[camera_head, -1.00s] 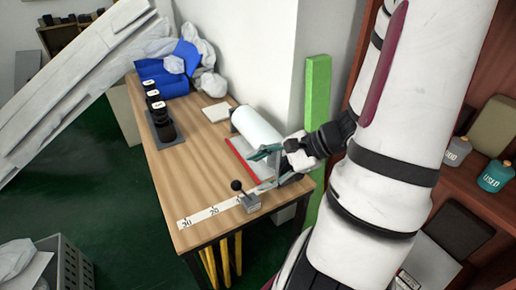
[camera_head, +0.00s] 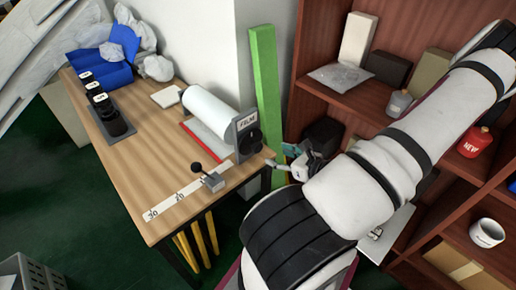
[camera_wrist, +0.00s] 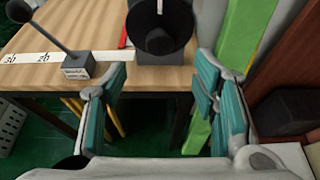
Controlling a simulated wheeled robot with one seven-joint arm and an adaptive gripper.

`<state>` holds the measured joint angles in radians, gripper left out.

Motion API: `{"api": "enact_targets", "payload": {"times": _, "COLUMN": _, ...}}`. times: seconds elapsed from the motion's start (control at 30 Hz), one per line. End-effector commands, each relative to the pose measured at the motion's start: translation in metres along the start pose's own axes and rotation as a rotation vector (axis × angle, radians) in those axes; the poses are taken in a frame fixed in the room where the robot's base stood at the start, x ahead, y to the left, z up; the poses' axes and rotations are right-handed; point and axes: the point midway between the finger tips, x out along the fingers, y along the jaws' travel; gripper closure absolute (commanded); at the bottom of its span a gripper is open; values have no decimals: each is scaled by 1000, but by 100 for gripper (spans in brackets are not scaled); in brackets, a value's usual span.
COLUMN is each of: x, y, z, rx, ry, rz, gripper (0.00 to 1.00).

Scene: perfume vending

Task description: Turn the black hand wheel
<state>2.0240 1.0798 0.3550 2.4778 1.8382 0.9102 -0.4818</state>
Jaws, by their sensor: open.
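The black hand wheel (camera_head: 250,141) is on the right end of the grey plate labelled "FILME" (camera_head: 246,123), at the end of a white film roll (camera_head: 208,109) on the wooden table. In the wrist view the black wheel (camera_wrist: 165,38) is at the top centre, ahead of and apart from the fingers. My gripper (camera_head: 281,158) is beside the table's right end, to the right of and a little below the wheel. In the wrist view my gripper (camera_wrist: 168,95) is open, with teal finger pads apart and nothing between them.
A green post (camera_head: 266,85) rises behind the table's right end. A red-brown shelf (camera_head: 340,101) with containers stands at right.

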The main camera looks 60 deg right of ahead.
Motion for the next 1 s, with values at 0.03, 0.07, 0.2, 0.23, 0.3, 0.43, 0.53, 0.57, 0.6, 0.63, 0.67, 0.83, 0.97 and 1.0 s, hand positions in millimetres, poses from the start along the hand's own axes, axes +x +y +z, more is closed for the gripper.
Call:
{"api": "enact_targets", "payload": {"times": 0.03, "x": 11, "y": 1, "z": 0, "rx": 1, "ry": -2, "rz": 4, "gripper": 46}}
{"api": "enact_targets", "payload": {"times": 0.07, "x": 17, "y": 1, "z": 0, "rx": 2, "ry": -2, "rz": 3, "gripper": 46}}
{"api": "enact_targets", "payload": {"times": 0.2, "x": 45, "y": 1, "z": 0, "rx": 0, "ry": -3, "rz": 4, "gripper": 46}}
{"api": "enact_targets", "payload": {"times": 0.23, "x": 51, "y": 1, "z": 0, "rx": 1, "ry": -2, "rz": 3, "gripper": 46}}
{"api": "enact_targets", "payload": {"times": 0.3, "x": 64, "y": 2, "z": 0, "rx": 0, "ry": -2, "rz": 4, "gripper": 46}}
{"api": "enact_targets", "payload": {"times": 0.43, "x": 85, "y": 1, "z": 0, "rx": 1, "ry": -1, "rz": 3, "gripper": 46}}
{"api": "enact_targets", "payload": {"times": 0.53, "x": 97, "y": 1, "z": 0, "rx": -1, "ry": -1, "rz": 2, "gripper": 46}}
{"api": "enact_targets", "payload": {"times": 0.57, "x": 100, "y": 1, "z": 0, "rx": -1, "ry": -1, "rz": 2, "gripper": 46}}
{"api": "enact_targets", "payload": {"times": 0.6, "x": 103, "y": 1, "z": 0, "rx": 0, "ry": -1, "rz": 2, "gripper": 46}}
{"api": "enact_targets", "payload": {"times": 0.63, "x": 105, "y": 1, "z": 0, "rx": 0, "ry": -1, "rz": 2, "gripper": 46}}
{"api": "enact_targets", "payload": {"times": 0.67, "x": 107, "y": 1, "z": 0, "rx": 0, "ry": 0, "rz": 2, "gripper": 46}}
{"api": "enact_targets", "payload": {"times": 0.83, "x": 110, "y": 0, "z": 0, "rx": -1, "ry": 1, "rz": 1, "gripper": 46}}
{"api": "enact_targets", "payload": {"times": 0.97, "x": 110, "y": 0, "z": 0, "rx": -1, "ry": 1, "rz": 1, "gripper": 46}}
{"api": "enact_targets", "payload": {"times": 1.0, "x": 110, "y": 0, "z": 0, "rx": -1, "ry": 1, "rz": 1, "gripper": 46}}
